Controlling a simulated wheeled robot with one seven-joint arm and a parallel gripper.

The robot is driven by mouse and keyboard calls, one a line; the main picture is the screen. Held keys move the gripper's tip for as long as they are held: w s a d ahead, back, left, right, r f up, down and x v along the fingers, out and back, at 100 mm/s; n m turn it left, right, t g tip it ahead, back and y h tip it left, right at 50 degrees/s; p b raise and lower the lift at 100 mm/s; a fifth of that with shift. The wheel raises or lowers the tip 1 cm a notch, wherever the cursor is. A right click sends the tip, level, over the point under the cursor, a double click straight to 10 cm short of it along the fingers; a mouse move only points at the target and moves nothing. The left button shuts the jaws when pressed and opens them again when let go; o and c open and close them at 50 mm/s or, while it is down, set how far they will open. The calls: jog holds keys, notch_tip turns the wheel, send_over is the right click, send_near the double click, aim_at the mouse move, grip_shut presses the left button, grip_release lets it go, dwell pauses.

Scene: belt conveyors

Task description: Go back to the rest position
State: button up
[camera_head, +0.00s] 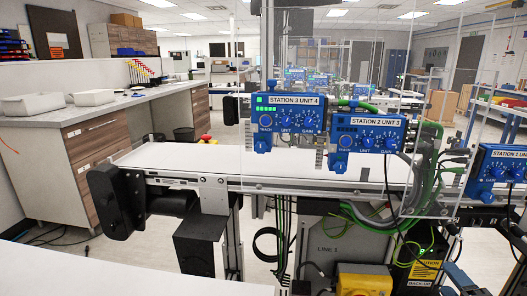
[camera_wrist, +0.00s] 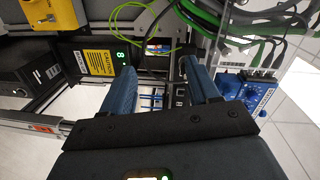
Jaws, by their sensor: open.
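My gripper (camera_wrist: 160,72) shows in the wrist view with its two blue fingers spread well apart. It is open, and I see nothing held between the fingers. Behind the fingers are a black box with a yellow label (camera_wrist: 97,63), a yellow-green cable (camera_wrist: 150,30) and metal frame parts.
A white conveyor belt (camera_head: 270,167) crosses the head view. Green and grey cables (camera_head: 425,175) hang at the right. A counter (camera_head: 100,105) stands at the left.

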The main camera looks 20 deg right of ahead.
jog(key=s+a+f+n+y, duration=0.15)
jog(key=s+a+n, duration=0.25)
jog(key=a, duration=0.6)
jog(key=s+a+f+n+y, duration=0.1)
jog(key=s+a+f+n, duration=0.3)
jog(key=a, duration=0.5)
jog(key=s+a+r+n+y, duration=0.6)
jog(key=s+a+r+n, duration=0.4)
jog(key=s+a+n, duration=0.3)
jog(key=shift+s+a+r+n, duration=0.3)
jog(key=shift+s+r+n, duration=0.1)
jog(key=shift+s, duration=0.25)
